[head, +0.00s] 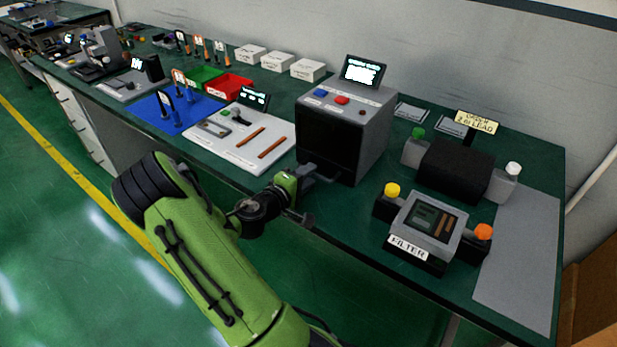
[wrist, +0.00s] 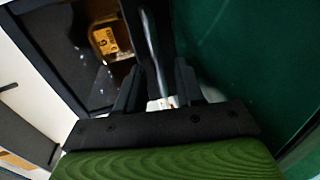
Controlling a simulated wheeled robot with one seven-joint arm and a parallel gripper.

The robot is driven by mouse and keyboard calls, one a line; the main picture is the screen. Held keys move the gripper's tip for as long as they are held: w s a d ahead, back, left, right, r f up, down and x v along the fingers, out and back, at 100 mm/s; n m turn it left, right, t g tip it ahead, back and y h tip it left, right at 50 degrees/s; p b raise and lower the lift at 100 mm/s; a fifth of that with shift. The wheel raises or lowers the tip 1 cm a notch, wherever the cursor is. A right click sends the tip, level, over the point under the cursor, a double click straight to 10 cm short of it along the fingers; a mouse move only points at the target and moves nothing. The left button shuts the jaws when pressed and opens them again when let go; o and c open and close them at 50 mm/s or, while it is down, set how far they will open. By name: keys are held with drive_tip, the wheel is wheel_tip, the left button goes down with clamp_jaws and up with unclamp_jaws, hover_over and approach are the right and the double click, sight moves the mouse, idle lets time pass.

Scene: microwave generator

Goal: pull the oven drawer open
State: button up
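The oven (head: 370,125) is a grey box with a dark front, standing near the middle of the bench. My gripper (head: 303,190) is low in front of it, at the bench's front edge. In the wrist view, the two dark fingers of my gripper (wrist: 160,88) are apart, with a thin pale bar (wrist: 152,50), probably the drawer handle, running between them. I cannot tell whether either finger touches it. Left of the bar is a dark recess holding a small orange-yellow block (wrist: 110,40). My arm hides part of the oven's lower front, so how far the drawer stands out is unclear.
Blue and red buttons and a lit display (head: 362,71) are on the oven's top. A white board (head: 240,140) with brown strips lies to its left. A filter fixture (head: 430,228) stands to its right. The green floor in front is clear.

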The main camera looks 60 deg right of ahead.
drive_tip(key=shift+d+f, duration=0.1)
drive_tip(key=shift+d, duration=0.35)
clamp_jaws()
